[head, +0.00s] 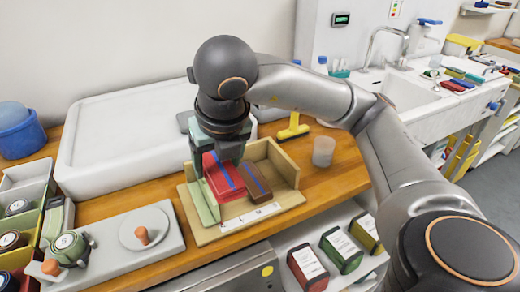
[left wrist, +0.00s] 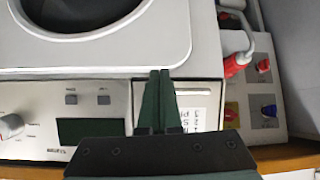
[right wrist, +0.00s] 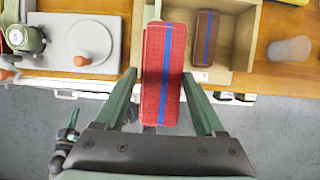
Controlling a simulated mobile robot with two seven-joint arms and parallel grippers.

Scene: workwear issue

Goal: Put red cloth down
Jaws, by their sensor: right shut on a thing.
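The red cloth (head: 222,181) is a folded block with a blue stripe. In the head view it is at the left part of an open wooden tray (head: 281,156), beside a brown folded cloth (head: 252,183) that also has a blue stripe. My right gripper (head: 219,158) points down from above and is shut on the red cloth. In the right wrist view the red cloth (right wrist: 162,80) lies between the fingers; whether it touches the tray floor I cannot tell. My left gripper (left wrist: 162,75) is shut and empty, over a grey appliance, and does not show in the head view.
A white basin (head: 120,140) stands behind the tray. A clear cup (head: 323,151) and a yellow squeegee (head: 293,130) stand to its right. A grey board with a knob (head: 143,236) lies to its left. Several labelled packs (head: 342,250) sit on a lower shelf.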

